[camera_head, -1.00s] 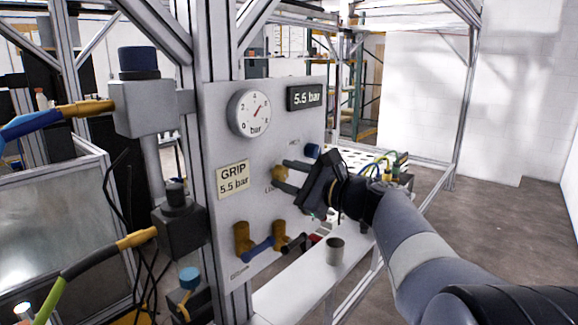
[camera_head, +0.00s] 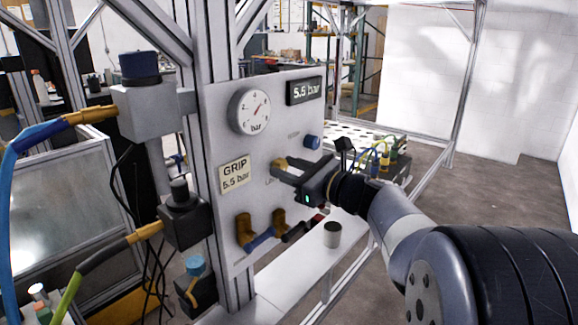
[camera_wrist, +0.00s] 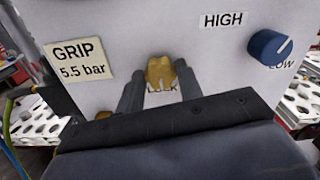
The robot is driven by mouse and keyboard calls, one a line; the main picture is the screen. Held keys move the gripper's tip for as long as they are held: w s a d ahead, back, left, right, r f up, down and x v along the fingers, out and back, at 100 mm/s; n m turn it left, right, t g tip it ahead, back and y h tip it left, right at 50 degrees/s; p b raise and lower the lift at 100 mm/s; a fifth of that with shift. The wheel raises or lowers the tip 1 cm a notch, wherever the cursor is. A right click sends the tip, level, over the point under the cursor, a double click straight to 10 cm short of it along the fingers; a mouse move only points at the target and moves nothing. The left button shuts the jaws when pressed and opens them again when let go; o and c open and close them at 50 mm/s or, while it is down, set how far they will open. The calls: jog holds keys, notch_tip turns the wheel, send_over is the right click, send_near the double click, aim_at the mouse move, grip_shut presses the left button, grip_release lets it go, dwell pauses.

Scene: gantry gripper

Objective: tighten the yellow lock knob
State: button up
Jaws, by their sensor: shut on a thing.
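The yellow lock knob (camera_wrist: 160,72) sits on the grey panel (camera_head: 225,110), just above a partly hidden label in the wrist view. It also shows small in the head view (camera_head: 281,164). My gripper (camera_wrist: 160,84) is shut on the knob, with one dark finger against each side of it. In the head view my gripper (camera_head: 287,169) reaches the panel from the right. The fingers and my wrist hide part of the knob and its label.
A blue knob (camera_wrist: 270,47) marked HIGH and LOW is at the upper right of the lock knob. A gauge (camera_head: 249,112), a 5.5 bar display (camera_head: 304,91) and a GRIP plate (camera_head: 234,174) are on the panel. Brass fittings (camera_head: 245,229) and a cup (camera_head: 332,234) are below.

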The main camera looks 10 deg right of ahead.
jog(key=shift+f, duration=0.1)
jog(key=o, duration=1)
jog(key=b+v, duration=0.1)
jog(key=v, duration=0.9)
jog(key=shift+s+d, duration=0.2)
jog(key=shift+s, duration=0.1)
jog(key=p+x, duration=0.1)
jog(key=x, duration=1)
jog(key=shift+s+d, duration=0.1)
